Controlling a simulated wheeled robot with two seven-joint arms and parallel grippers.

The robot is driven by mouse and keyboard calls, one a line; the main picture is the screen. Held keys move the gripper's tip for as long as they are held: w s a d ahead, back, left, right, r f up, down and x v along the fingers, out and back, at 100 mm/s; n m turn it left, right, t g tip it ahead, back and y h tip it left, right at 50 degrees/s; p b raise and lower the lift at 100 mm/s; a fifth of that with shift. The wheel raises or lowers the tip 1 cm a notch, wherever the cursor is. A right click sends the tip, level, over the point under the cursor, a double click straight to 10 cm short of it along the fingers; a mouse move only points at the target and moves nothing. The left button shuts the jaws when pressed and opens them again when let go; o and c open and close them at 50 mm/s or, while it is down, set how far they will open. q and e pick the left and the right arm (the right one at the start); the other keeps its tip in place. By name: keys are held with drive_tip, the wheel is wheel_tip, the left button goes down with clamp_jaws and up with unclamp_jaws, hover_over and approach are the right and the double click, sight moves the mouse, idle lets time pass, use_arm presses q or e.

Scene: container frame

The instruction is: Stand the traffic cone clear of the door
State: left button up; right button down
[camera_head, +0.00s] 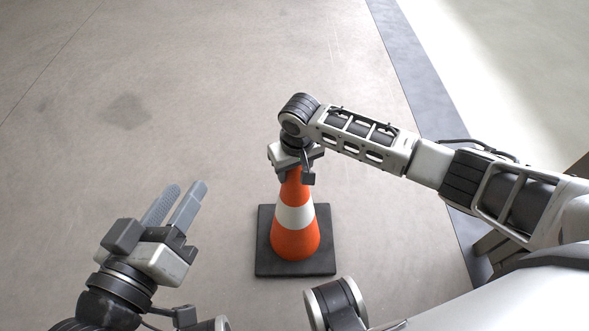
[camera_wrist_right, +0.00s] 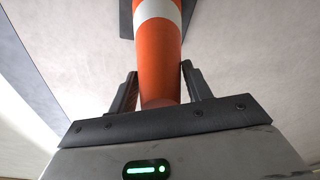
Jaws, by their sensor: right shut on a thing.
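The traffic cone (camera_head: 296,240) is orange with a white band and a dark square base (camera_head: 265,265). It is upright in the middle of the head view. My right gripper (camera_head: 294,165) reaches it from above and is shut on its top, which the gripper partly hides. In the right wrist view the two fingers (camera_wrist_right: 160,92) press on both sides of the orange body (camera_wrist_right: 158,60). I cannot tell whether the base touches the floor. No door is clearly visible.
The concrete floor (camera_head: 190,100) is bare to the left of and beyond the cone. A grey-blue strip (camera_head: 420,90) runs down the right side, with a pale surface (camera_head: 510,70) beyond it. A brown structure (camera_head: 490,243) shows at the right, partly behind my arm.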

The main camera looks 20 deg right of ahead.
use_arm(q)
drive_tip(key=shift+d+r+h, duration=0.1)
drive_tip(key=shift+r+h, duration=0.1)
drive_tip(key=shift+h, duration=0.1)
use_arm(e)
drive_tip(key=shift+w, duration=0.15)
drive_tip(key=shift+a+f, duration=0.1)
drive_tip(key=shift+f, duration=0.1)
drive_tip(key=c, duration=0.6)
unclamp_jaws()
drive_tip(key=shift+f, duration=0.15)
drive_tip(key=shift+c, duration=0.2)
use_arm(q)
drive_tip(key=shift+f, duration=0.1)
